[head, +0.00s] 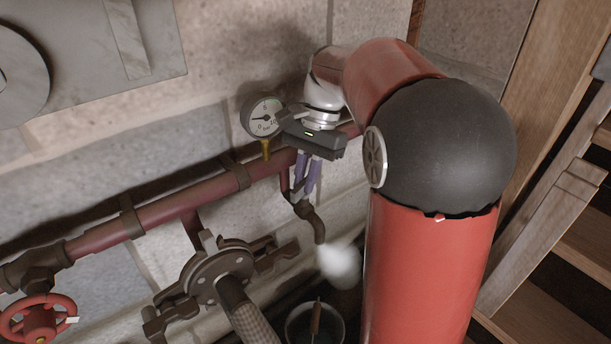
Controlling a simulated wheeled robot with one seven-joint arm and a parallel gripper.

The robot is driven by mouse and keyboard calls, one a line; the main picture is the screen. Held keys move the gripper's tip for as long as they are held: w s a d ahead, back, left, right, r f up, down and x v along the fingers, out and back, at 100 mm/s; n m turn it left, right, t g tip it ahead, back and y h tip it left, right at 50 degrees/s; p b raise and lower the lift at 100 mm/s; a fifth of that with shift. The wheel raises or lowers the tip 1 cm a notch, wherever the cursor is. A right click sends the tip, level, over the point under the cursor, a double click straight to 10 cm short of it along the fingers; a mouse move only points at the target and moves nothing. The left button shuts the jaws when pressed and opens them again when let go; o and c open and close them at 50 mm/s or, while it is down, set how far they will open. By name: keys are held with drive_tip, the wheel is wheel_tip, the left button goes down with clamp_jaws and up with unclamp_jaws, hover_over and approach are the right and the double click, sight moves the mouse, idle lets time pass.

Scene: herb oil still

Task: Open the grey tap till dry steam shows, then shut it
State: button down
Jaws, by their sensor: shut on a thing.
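The tap (304,208) is a small dark grey-brown fitting below the red pipe, with a curved spout (319,234) pointing down. My gripper (306,190) reaches down from above, its two purple-tinted fingers shut on the tap's handle. The fingers hide most of the handle, so its exact angle cannot be told. A dense white puff of steam (342,264) hangs just below and right of the spout mouth. Its right edge meets my red arm column in the picture. A dark bucket (293,328) with a stick-like thing in it stands below.
A pressure gauge (264,118) sits on the red pipe (165,213) just left of my gripper. A red handwheel (40,322) is at lower left. A clamped flange (215,272) with a braided hose (245,312) stands left of the bucket. Wooden stairs (560,275) are at right.

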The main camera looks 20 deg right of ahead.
drive_tip(key=m, duration=0.2)
drive_tip(key=m+t, duration=0.1)
drive_tip(key=m, duration=0.1)
drive_tip(key=shift+s+d+m+t+y, duration=0.1)
drive_tip(key=shift+m+t+y, duration=0.2)
drive_tip(key=c, duration=1.5)
unclamp_jaws()
drive_tip(key=shift+o, duration=0.2)
drive_tip(key=v, duration=0.7)
drive_tip(key=shift+d+r, duration=0.2)
drive_tip(key=shift+r, duration=0.15)
